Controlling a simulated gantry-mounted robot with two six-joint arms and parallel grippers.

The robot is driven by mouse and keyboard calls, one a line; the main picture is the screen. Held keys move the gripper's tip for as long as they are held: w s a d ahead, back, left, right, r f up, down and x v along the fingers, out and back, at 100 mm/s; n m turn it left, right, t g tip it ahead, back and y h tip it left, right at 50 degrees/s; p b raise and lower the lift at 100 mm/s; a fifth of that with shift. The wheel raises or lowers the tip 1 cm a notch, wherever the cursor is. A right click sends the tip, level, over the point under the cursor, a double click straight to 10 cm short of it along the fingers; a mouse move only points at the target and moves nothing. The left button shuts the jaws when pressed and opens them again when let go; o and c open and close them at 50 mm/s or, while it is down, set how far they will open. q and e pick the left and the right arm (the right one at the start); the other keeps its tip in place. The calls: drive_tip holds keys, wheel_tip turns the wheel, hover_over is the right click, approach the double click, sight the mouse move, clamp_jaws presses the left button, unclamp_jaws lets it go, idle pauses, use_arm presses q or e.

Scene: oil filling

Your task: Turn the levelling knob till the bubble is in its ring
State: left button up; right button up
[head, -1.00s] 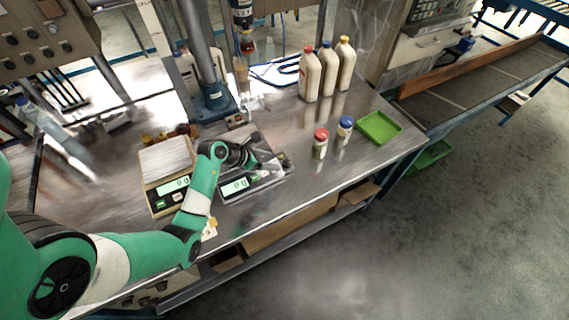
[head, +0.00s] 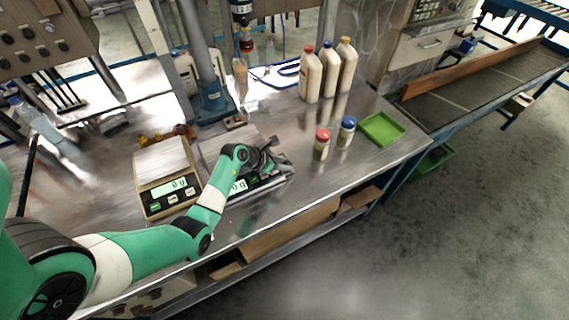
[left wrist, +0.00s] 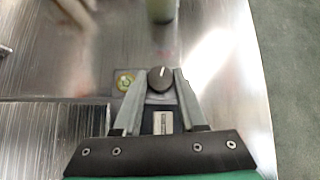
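The dark round levelling knob (left wrist: 160,78) with a white pointer line shows in the left wrist view. My left gripper (left wrist: 160,84) has one finger on each side of it, and the fingertips look closed against the knob. In the head view my left gripper (head: 268,158) is over the right end of the right-hand scale (head: 214,146); it hides the knob there. The bubble level (left wrist: 124,80), a small yellow-green round vial, is just left of the knob. The bubble is too small to place exactly against its ring. My right gripper is not in view.
A second scale (head: 161,160) stands to the left. A red-capped jar (head: 322,146) and a blue-capped jar (head: 346,133) stand to the right, near a green tray (head: 382,128). Several bottles (head: 328,72) stand behind. The bench's front edge is close to my arm.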

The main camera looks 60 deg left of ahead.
use_arm(q)
clamp_jaws()
drive_tip(key=shift+a+m+h, duration=0.1)
drive_tip(key=shift+m+h, duration=0.2)
drive_tip(key=shift+m, duration=0.1)
drive_tip(key=shift+a+m+h, duration=0.1)
drive_tip(key=shift+m+h, duration=0.3)
drive_tip(key=shift+m, duration=0.2)
drive_tip(key=shift+m+h+b, duration=0.6)
drive_tip(key=shift+m+b, duration=0.1)
drive_tip(key=m+g+h+b, duration=0.1)
drive_tip(key=m+b, duration=0.1)
drive_tip(key=b, duration=0.3)
drive_tip(key=m+g+h+b, duration=0.1)
drive_tip(key=m+h+b, duration=0.1)
drive_tip(key=b, duration=0.2)
drive_tip(key=m+h+b, duration=0.1)
drive_tip(key=m+b, duration=0.2)
drive_tip(key=b, duration=0.2)
drive_tip(key=shift+w+a+f+g+h+b, duration=0.2)
drive_tip(key=shift+a+f+g+h+b, duration=0.1)
drive_tip(key=shift+g+h, duration=0.1)
drive_tip(key=shift+r+m+b, duration=0.3)
drive_tip(key=shift+m+b, duration=0.1)
drive_tip(key=shift+b, duration=0.1)
